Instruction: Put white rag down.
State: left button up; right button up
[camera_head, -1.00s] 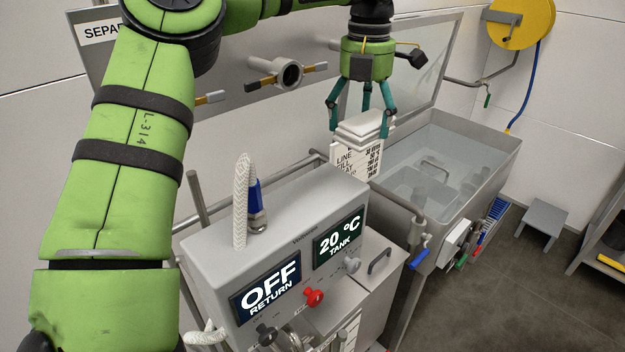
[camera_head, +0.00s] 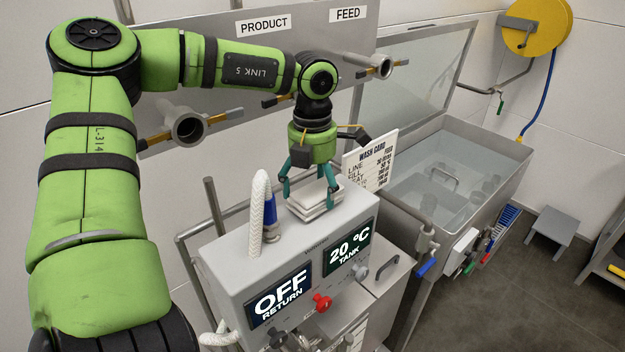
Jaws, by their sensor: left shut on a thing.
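The white rag (camera_head: 314,203) is a folded, stacked white cloth at the back right of the grey control box's top (camera_head: 240,262). My left gripper (camera_head: 311,197) points down over it, its teal fingers closed around the rag's sides. The rag's underside is at or very near the box top; I cannot tell whether it touches. My right gripper does not show.
A white braided hose (camera_head: 258,215) and a blue-handled fitting (camera_head: 271,218) stand left of the rag on the box. A wash card (camera_head: 370,163) stands behind. An open water tank (camera_head: 440,185) is at right. A yellow hose reel (camera_head: 527,27) hangs on the wall.

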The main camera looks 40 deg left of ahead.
pick_arm(q)
jog(key=shift+a+f, duration=0.1)
jog(key=shift+f, duration=0.2)
jog(key=shift+f+b, duration=0.1)
jog(key=shift+b, duration=0.2)
jog(key=o, duration=1)
